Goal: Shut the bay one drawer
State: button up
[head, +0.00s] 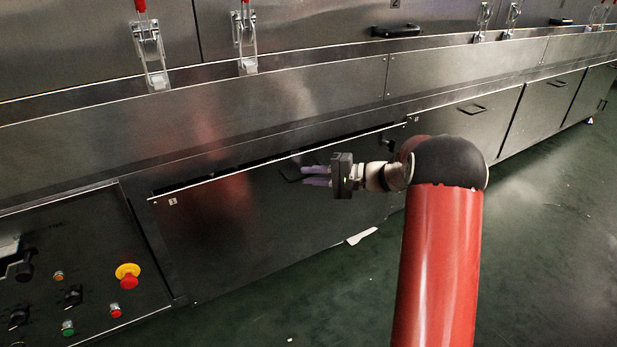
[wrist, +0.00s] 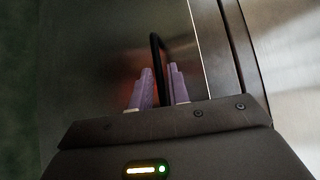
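The bay one drawer (head: 240,215) is a wide, dark steel front in the lower row, with a small white label at its upper left. A dark gap runs along its top edge, so it stands slightly out from the machine. Its black bar handle (head: 289,178) also shows in the wrist view (wrist: 154,44). My gripper (head: 304,175) has purple fingers pointing at the handle. In the wrist view the fingers (wrist: 160,72) are apart, with part of the handle between them. Whether they touch it is unclear.
A control panel with a red emergency button (head: 127,273) is left of the drawer. Closed fronts with handles (head: 472,109) continue to the right. Latches (head: 150,55) line the upper doors. A pale flat piece (head: 361,236) lies on the green floor, otherwise mostly clear.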

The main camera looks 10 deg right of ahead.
jog(key=shift+w+a+f, duration=0.1)
jog(key=shift+w+a, duration=0.15)
jog(key=shift+a, duration=0.2)
jog(key=shift+c, duration=0.3)
grip_shut()
jog(key=w, duration=0.2)
jog(key=w+a, duration=0.1)
jog(key=w, duration=0.1)
jog(key=shift+a, duration=0.1)
